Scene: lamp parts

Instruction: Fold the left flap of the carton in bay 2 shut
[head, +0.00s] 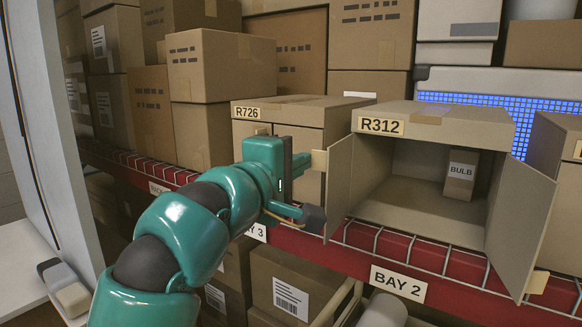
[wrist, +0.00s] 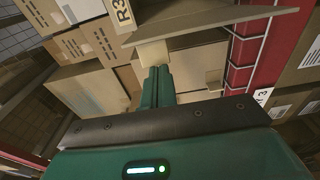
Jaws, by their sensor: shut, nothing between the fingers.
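The carton R312 (head: 428,122) stands on the bay 2 shelf with its front open. Its left flap (head: 341,188) swings outward toward me, with a tan tab (head: 319,160) on its outer edge. The right flap (head: 520,228) also stands open. My gripper (head: 304,163) is shut and empty, just left of the left flap's tab. In the wrist view the closed fingers (wrist: 158,72) point at the tab (wrist: 153,53), beside the flap (wrist: 215,20). I cannot tell whether they touch.
A small BULB box (head: 460,175) stands inside the carton. Carton R726 (head: 300,103) stands close on the left, behind my gripper. The red shelf edge (head: 395,258) with its wire rim runs below, and another carton (head: 560,150) stands at right.

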